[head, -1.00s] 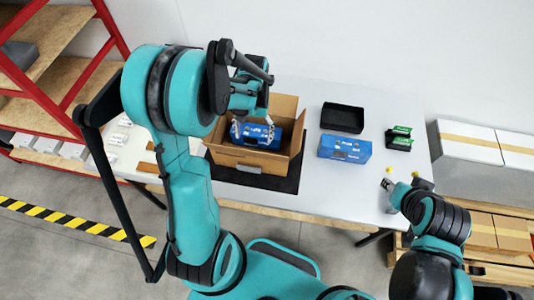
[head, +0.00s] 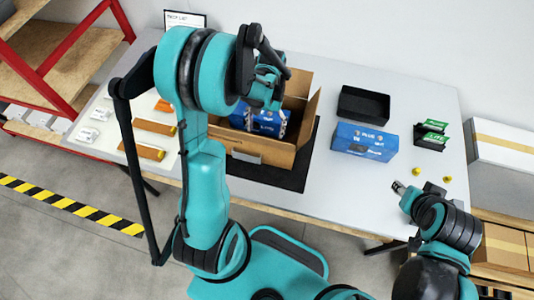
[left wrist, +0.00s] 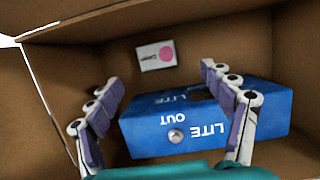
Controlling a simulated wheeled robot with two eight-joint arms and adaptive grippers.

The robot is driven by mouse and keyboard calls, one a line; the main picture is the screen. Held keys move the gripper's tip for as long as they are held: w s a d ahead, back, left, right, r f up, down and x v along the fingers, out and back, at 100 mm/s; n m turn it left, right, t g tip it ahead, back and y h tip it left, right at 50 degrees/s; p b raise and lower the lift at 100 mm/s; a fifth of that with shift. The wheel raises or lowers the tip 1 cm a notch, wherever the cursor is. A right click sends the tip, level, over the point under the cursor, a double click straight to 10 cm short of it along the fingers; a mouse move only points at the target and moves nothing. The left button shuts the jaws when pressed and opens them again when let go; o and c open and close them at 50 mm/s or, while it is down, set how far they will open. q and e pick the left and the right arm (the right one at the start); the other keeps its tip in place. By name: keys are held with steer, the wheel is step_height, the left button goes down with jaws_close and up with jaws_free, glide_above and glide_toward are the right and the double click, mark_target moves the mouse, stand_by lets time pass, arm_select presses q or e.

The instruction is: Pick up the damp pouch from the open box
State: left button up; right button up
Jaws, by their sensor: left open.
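The open cardboard box (head: 275,152) stands on a dark mat on the table. In the left wrist view, a small white packet with a pink dot (left wrist: 157,55), likely the damp pouch, lies in the box (left wrist: 70,70) near its far wall. A blue unit marked LITE and OUT (left wrist: 170,125) lies nearer. My left gripper (left wrist: 158,80) is open inside the box, its fingers on either side of the blue unit; contact is unclear. In the head view, the left gripper (head: 264,120) is over the blue unit and the packet is hidden. My right gripper (head: 397,187) is small, near the table's front edge.
Right of the box are a blue carton (head: 363,142), a black tray (head: 363,104) and green-and-black parts (head: 431,135). Two yellow pieces (head: 418,171) lie near the right arm. Orange-brown strips (head: 155,127) and white packets lie at left. The cardboard flaps and walls surround the left gripper.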

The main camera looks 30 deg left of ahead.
arm_select(q)
steer(key=b+x, duration=0.1)
steer(key=x, duration=0.1)
steer(key=b+x, duration=0.1)
steer(key=x, duration=0.5)
steer(key=shift+d+b, duration=0.25)
steer(key=shift+b, duration=0.15)
steer(key=c, duration=1)
